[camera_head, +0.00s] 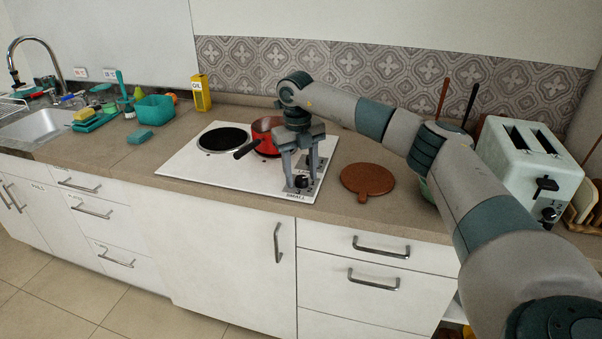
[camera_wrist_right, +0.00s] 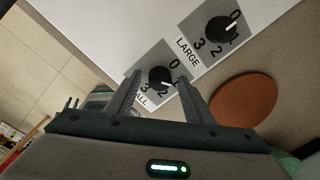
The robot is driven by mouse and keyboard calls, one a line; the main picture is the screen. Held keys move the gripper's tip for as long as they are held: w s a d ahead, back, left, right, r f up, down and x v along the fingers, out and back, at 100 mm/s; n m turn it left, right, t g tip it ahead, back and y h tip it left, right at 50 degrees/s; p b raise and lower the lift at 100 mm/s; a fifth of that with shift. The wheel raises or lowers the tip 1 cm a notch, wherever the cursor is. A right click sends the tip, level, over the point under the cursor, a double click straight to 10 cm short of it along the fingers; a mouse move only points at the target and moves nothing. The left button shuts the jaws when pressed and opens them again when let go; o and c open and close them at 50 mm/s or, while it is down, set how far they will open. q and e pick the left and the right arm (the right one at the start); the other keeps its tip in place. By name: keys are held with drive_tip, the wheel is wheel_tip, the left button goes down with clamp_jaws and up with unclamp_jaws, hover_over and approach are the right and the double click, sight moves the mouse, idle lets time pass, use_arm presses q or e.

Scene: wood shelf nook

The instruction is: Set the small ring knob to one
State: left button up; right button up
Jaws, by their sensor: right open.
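The small ring knob (camera_wrist_right: 158,78), a black dial, sits on the white cooktop panel by a partly hidden label ending in "ALL". In the right wrist view it lies between the two fingers of my right gripper (camera_wrist_right: 159,85), which is open. Its white mark points to the lower right, beside the 2; the 1 is hidden near a finger. In the head view my right gripper (camera_head: 302,174) points down over the front right corner of the cooktop (camera_head: 190,169), around the knob (camera_head: 301,181). Finger contact cannot be told. My left gripper is out of view.
The LARGE knob (camera_wrist_right: 222,30) is close by, its mark toward 0. A red pan (camera_head: 264,135) with a dark handle stands on the cooktop behind my gripper. A round brown board (camera_head: 368,179) and a toaster (camera_head: 525,165) are to the right. Counter left of the cooktop is partly clear.

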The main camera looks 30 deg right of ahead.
sight(298, 179)
drive_tip(key=shift+r, duration=0.45)
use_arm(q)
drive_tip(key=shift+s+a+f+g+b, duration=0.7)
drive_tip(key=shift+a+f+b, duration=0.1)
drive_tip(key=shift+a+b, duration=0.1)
use_arm(e)
wheel_tip(298, 179, up, 16)
drive_tip(key=a, duration=0.1)
drive_tip(key=shift+r, duration=0.2)
